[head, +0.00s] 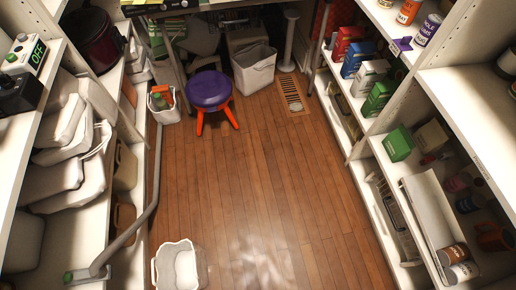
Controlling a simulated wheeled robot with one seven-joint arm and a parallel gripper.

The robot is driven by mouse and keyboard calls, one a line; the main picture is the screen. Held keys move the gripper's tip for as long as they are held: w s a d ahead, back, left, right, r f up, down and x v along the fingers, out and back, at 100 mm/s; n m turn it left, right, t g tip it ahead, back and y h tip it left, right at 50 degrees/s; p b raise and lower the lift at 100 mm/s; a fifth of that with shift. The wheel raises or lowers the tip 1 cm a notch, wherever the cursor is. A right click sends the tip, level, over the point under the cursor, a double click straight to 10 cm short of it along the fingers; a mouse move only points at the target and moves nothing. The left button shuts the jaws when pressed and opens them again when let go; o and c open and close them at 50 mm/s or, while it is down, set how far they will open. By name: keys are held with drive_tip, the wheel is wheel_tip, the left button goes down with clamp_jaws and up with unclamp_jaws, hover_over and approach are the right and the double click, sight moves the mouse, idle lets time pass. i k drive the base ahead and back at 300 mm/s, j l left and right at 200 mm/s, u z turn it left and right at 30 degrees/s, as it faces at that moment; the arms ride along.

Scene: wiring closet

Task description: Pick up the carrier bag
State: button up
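No thing is plainly a carrier bag at this size. A small white container (165,103) stands on the floor at the back left, against the shelf unit; it has what look like raised handles and holds something orange and green, and may be the bag. A whitish, open-topped, ribbed container (161,262) stands on the floor at the bottom, left of centre; I cannot tell whether it is a bag or a bin. My gripper is not in view.
A purple-topped stool (209,89) with orange legs stands beside the back-left container, near a white bin (255,72). A long grey tube (142,215) runs along the left shelves. Loaded shelves line both sides. The wooden floor (265,170) between them is mostly clear.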

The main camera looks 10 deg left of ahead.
sight(182, 266)
drive_tip(key=l+u, duration=0.1)
drive_tip(key=u, duration=0.35)
drive_tip(key=k+l+u, duration=0.1)
drive_tip(key=u, duration=0.75)
drive_tip(key=k+u, duration=0.15)
drive_tip(key=u, duration=0.3)
